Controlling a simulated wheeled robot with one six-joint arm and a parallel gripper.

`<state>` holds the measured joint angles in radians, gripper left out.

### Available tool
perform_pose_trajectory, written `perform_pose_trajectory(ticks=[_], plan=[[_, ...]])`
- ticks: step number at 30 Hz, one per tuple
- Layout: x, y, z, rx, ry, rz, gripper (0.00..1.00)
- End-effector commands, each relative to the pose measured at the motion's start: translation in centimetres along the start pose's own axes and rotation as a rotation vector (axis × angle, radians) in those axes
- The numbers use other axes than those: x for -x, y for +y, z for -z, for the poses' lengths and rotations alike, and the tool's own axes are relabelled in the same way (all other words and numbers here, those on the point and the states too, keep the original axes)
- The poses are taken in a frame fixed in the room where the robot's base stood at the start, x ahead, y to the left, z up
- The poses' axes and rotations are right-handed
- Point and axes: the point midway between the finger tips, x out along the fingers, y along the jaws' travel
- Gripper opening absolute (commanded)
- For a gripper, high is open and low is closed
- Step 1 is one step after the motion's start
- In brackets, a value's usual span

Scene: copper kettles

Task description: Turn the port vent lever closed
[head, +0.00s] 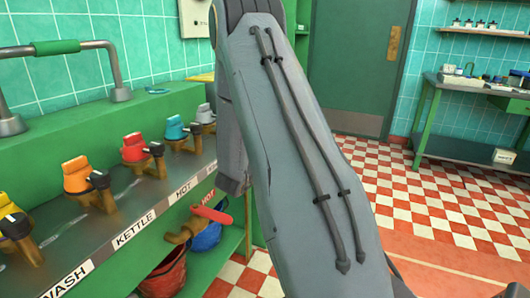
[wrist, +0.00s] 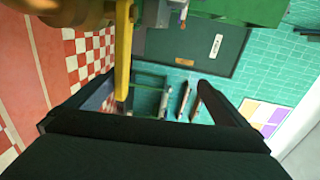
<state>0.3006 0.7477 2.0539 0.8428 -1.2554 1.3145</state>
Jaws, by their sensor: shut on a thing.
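In the wrist view a long yellow bar (wrist: 123,55) runs down between the dark fingers of my gripper (wrist: 158,88), close to the left finger. My gripper is shut on this bar. I cannot tell whether the bar is the port vent lever, as no label for it shows. In the head view my arm crosses the middle and hides what is behind it. My gripper does not show there.
A green bench (head: 150,105) at left carries several coloured valves, including an orange one (head: 76,175), a red one (head: 135,148) and a blue one (head: 176,128). A red-handled tap (head: 212,215) is below. The checkered floor (head: 440,205) at right is clear.

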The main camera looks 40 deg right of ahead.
Motion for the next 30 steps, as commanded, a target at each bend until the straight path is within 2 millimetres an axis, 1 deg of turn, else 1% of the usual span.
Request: perform_pose_trajectory(ticks=[1,12,18,19,20,21,22,30], plan=[[0.0,-2.5,0.0,-0.012,0.010,0.047,0.82],[2.9,-2.2,-0.9,-0.012,-0.004,0.047,0.82],[3.9,-1.8,-1.6,-0.005,-0.005,0.044,0.82],[4.0,-1.7,-1.6,-0.003,-0.005,0.043,0.72],[4.1,-1.6,-1.8,-0.002,-0.005,0.041,0.51],[4.2,-1.4,-1.9,0.001,-0.004,0.039,0.22],[4.3,-1.2,-1.9,0.003,-0.002,0.036,0.19],[5.3,-0.2,-1.8,0.009,0.006,0.027,0.19]])
